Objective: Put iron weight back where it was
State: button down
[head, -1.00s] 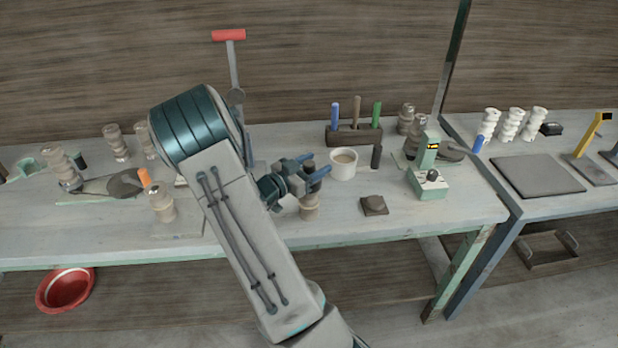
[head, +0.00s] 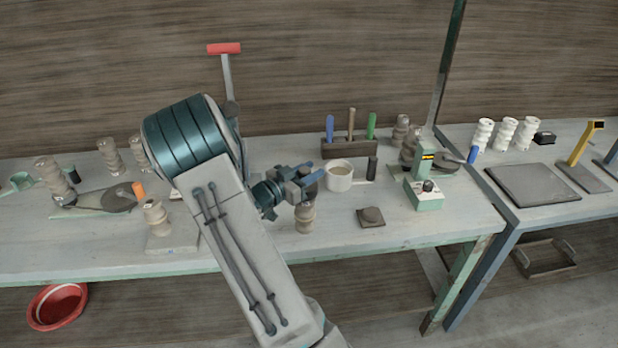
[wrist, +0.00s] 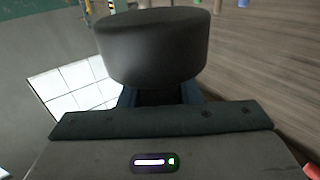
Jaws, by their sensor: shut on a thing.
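My gripper (head: 309,177) is shut on the iron weight, a dark, short round cylinder. The weight (wrist: 153,45) fills the space between the fingers in the wrist view. In the head view the weight is mostly hidden by the blue fingers. The gripper is just above a beige ribbed clay piece (head: 305,216) on the bench; I cannot tell whether the weight touches it. A dark square plate with a low round lump (head: 371,217) lies on the bench to the right.
A white cup (head: 340,178) stands close right of the gripper, with a tool block (head: 348,149) behind it. A green device (head: 425,190) stands further right. More ribbed pieces (head: 156,216) stand at left. The bench front (head: 335,235) is clear.

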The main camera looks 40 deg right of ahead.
jog(key=r, duration=0.2)
jog(key=shift+s+d+r+b, duration=0.15)
jog(key=shift+s+r+b, duration=0.15)
jog(key=shift+s+r, duration=0.1)
jog(key=s+d+r+b, duration=0.1)
jog(key=s+d+r, duration=0.3)
jog(key=s, duration=0.5)
notch_tip(320, 180, up, 2)
jog(key=shift+s+d+r, duration=0.25)
jog(key=shift+s+d, duration=0.1)
jog(key=shift+d, duration=0.05)
